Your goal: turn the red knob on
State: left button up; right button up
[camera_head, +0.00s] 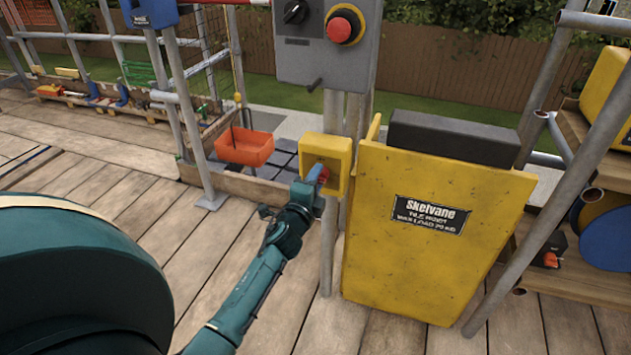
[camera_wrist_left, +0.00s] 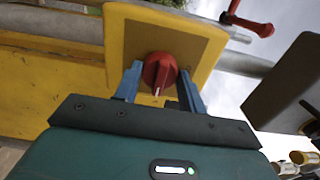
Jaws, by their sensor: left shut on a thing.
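The red knob (camera_wrist_left: 160,72) sits on the face of a yellow box (camera_wrist_left: 185,28) and carries a white pointer mark. In the head view the yellow box (camera_head: 326,150) is fixed to a grey post, and only part of the red knob (camera_head: 323,174) shows. My left gripper (camera_head: 319,172) reaches it from the front. In the left wrist view its two blue fingers (camera_wrist_left: 161,80) stand on either side of the knob, shut on it. My right gripper is not in view.
A yellow Skelvane hoist panel (camera_head: 420,265) stands just right of the box. Above is a grey control box (camera_head: 300,62) with a red button (camera_head: 340,28) and a black switch (camera_head: 295,12). An orange tub (camera_head: 244,148) lies behind to the left. Scaffold poles stand around.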

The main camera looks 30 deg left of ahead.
pick_arm(q)
jog(key=o, duration=1)
jog(key=shift+c, duration=0.2)
jog(key=v, duration=1.3)
jog(key=shift+p, duration=0.4)
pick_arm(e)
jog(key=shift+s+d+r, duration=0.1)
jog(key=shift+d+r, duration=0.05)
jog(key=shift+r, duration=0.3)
pick_arm(q)
jog(key=shift+d+r, duration=0.1)
jog(key=s+d+r+n+g+h+p, duration=0.1)
jog(key=s+d+n+g+h, duration=0.1)
jog(key=s+d+n+h, duration=0.6)
jog(key=s+d+r+n+g+h, duration=0.15)
jog(key=s+d+n, duration=0.25)
jog(key=s+d, duration=0.5)
notch_tip(320, 180, up, 7)
jog(key=w+g+y+p, duration=0.2)
jog(key=g+p, duration=0.1)
jog(key=p, duration=1.8)
jog(key=shift+w+d, duration=0.35)
jog(key=shift+d, duration=0.05)
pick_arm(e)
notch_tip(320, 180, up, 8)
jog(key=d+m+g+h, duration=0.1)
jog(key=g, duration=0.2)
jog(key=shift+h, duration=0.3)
